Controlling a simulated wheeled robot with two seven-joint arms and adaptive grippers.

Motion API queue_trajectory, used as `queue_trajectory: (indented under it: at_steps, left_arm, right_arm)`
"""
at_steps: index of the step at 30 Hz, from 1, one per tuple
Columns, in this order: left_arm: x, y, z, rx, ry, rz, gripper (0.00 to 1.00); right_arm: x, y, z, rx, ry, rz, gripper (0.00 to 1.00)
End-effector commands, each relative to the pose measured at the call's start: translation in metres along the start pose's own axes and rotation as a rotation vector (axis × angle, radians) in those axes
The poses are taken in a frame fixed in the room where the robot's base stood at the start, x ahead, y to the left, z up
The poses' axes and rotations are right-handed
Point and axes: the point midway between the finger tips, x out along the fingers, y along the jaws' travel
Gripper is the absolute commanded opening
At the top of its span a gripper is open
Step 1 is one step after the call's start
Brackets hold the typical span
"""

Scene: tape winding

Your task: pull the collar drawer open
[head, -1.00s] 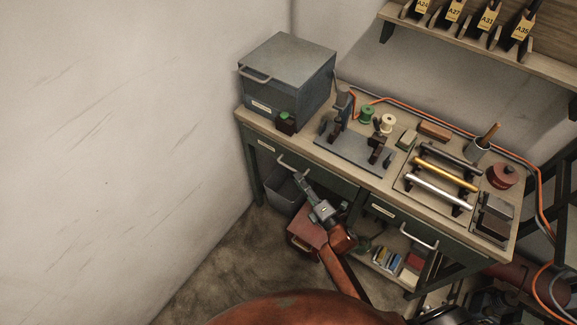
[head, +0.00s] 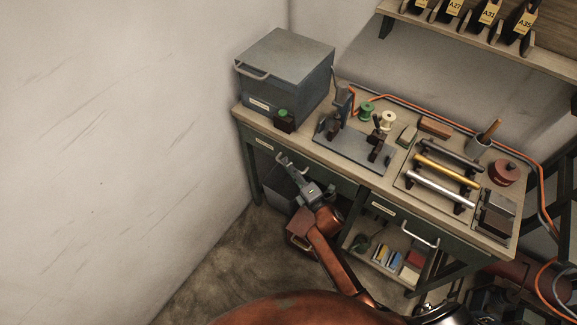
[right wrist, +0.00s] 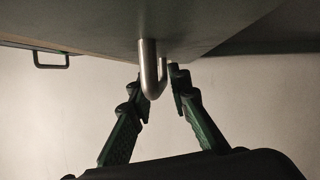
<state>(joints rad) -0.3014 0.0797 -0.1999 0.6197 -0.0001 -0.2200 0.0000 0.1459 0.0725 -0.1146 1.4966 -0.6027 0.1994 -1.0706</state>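The workbench has a dark green left drawer (head: 318,173) with a pale label and a silver bar handle (head: 296,165). The drawer front looks flush with the bench, so it is closed. My right gripper (head: 283,160) is at this handle. In the right wrist view, the silver handle (right wrist: 151,72) stands between the two fingertips of my right gripper (right wrist: 157,80). The fingers are apart on either side of the bar, and a firm grip does not show. My left gripper is not in view.
A second drawer with a silver handle (head: 420,235) is to the right. A grey metal box (head: 285,70) stands on the bench top (head: 405,195), near a fixture plate and several rods. A bin (head: 283,188) and a shelf of small items are below. The wall is close at left.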

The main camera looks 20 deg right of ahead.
Motion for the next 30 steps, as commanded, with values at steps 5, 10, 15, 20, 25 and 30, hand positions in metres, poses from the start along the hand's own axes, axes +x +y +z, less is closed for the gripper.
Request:
queue_trajectory:
  at_steps: [5,10,15,20,25,30]
  left_arm:
    - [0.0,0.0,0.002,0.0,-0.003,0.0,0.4]
    - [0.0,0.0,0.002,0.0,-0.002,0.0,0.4]
    - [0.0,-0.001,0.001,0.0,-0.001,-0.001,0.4]
    - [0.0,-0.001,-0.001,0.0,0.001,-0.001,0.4]
    - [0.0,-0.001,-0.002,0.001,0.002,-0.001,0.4]
    - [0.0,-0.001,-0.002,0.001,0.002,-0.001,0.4]
  right_arm:
    - [0.0,0.0,0.0,0.0,0.0,0.0,0.03]
    - [0.0,0.0,0.0,0.0,0.0,0.0,0.0]
    - [0.0,0.0,0.0,0.0,0.0,0.0,0.0]
    - [0.0,0.0,0.0,0.0,0.0,-0.001,0.0]
    - [0.0,0.0,-0.001,0.001,0.001,-0.001,0.0]
    - [0.003,0.002,-0.019,0.004,0.015,0.002,0.0]
